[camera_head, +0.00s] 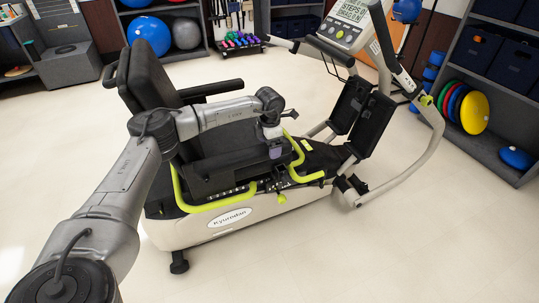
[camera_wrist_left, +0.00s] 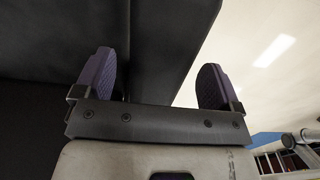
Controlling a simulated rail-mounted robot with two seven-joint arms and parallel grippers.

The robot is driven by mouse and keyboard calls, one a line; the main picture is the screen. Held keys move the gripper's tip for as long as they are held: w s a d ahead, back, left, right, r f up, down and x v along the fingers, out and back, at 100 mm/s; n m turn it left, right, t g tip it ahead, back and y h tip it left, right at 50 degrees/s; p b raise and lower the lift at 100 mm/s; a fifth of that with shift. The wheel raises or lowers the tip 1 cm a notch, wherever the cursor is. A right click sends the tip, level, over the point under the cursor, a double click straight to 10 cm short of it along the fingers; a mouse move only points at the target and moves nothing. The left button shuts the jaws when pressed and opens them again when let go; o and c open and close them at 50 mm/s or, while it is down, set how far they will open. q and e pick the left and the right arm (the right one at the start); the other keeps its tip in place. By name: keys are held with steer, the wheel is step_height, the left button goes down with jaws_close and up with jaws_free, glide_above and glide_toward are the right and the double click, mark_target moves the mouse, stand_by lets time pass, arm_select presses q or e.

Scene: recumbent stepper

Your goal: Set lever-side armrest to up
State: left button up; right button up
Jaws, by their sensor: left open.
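The recumbent stepper (camera_head: 245,218) stands mid-floor with a black seat back (camera_head: 143,80) and yellow-green tubes (camera_head: 215,203) along its near side. The far armrest (camera_head: 210,88) is a black bar lying level. A near black armrest (camera_head: 228,168) also looks level, partly hidden by my left arm. I cannot tell from the frames which armrest is on the lever side. My left gripper (camera_head: 275,146) is by the front end of the near armrest. In the left wrist view, its purple-padded fingers (camera_wrist_left: 155,82) are spread apart, with a dark surface (camera_wrist_left: 160,45) beyond and between them; contact is unclear.
The stepper's console (camera_head: 347,22) and pedals (camera_head: 362,115) stand to the right of the seat. Shelves with coloured discs (camera_head: 472,110) line the right wall. Exercise balls (camera_head: 150,35) are at the back left. The floor in front is clear.

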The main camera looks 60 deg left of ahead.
arm_select(q)
steer(key=shift+f+b, duration=0.4)
steer(key=shift+f, duration=0.8)
steer(key=shift+c, duration=0.3)
